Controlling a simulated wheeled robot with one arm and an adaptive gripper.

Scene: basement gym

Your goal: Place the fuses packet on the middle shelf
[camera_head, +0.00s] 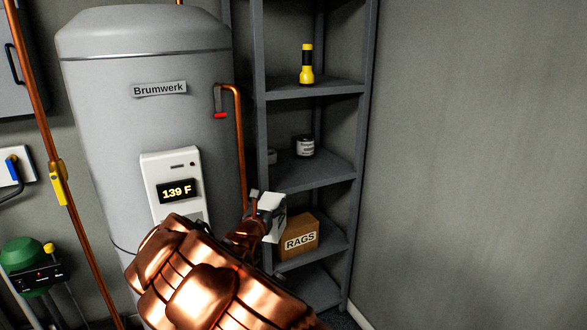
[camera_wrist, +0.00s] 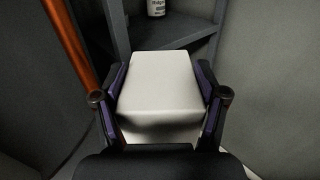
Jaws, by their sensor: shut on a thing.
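My gripper (camera_head: 262,208) is shut on a small white box-shaped packet (camera_head: 273,217), likely the fuses packet. In the wrist view the packet (camera_wrist: 165,85) sits between the two fingers, its plain pale face showing and no label visible. In the head view the packet is in front of the left side of the grey corner shelf unit. The middle shelf (camera_head: 330,172) is above and behind it and holds a small white labelled jar (camera_head: 305,146). The lower part of my gripper is partly hidden behind my copper-coloured arm.
A brown box marked RAGS (camera_head: 299,236) sits on the shelf below. A grey water heater (camera_head: 150,60) and copper pipe (camera_head: 241,140) stand close on the left. The middle shelf's front has bare room.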

